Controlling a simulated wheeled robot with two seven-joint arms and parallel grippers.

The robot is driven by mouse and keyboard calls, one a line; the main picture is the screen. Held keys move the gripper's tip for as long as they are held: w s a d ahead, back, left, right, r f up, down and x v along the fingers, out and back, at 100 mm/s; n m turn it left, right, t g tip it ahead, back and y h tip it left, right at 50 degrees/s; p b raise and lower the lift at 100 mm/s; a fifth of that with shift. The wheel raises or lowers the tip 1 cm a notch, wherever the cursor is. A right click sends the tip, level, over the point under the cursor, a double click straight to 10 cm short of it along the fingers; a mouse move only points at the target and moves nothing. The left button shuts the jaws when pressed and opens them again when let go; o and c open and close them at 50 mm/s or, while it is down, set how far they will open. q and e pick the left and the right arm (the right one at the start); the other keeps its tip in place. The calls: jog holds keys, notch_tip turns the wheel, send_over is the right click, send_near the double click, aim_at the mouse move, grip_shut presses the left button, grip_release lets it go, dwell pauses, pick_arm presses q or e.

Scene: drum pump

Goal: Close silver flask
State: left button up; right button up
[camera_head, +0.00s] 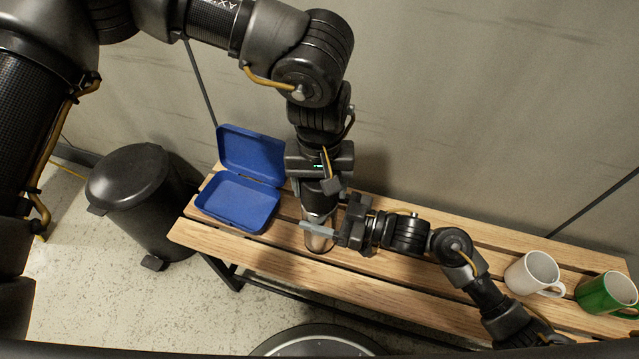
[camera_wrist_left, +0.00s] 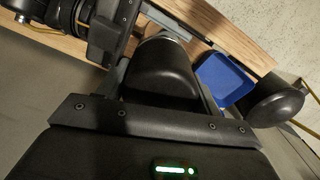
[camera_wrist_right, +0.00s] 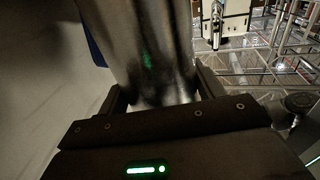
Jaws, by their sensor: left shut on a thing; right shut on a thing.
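The silver flask (camera_head: 318,242) stands on the wooden bench, largely hidden by my grippers in the head view. Its shiny metal body (camera_wrist_right: 155,45) fills the middle of the right wrist view. My right gripper (camera_head: 320,230) comes in from the right and is shut around that body. My left gripper (camera_head: 321,195) points down from above the flask. It is shut on a black lid (camera_wrist_left: 160,72), seen between its fingers in the left wrist view. A silver edge shows just beyond the lid. I cannot tell whether the lid is fully seated.
An open blue box (camera_head: 237,203) lies on the wooden bench (camera_head: 275,262) left of the flask. A white mug (camera_head: 530,273) and a green mug (camera_head: 606,293) stand at the right end. A black bin (camera_head: 135,195) stands on the floor at the left. A wall is close behind.

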pick_arm(q)
jog(key=o, duration=1)
jog(key=shift+r, duration=0.1)
jog(key=shift+r, duration=2.2)
jog(key=shift+s, duration=0.1)
jog(key=shift+c, duration=0.6)
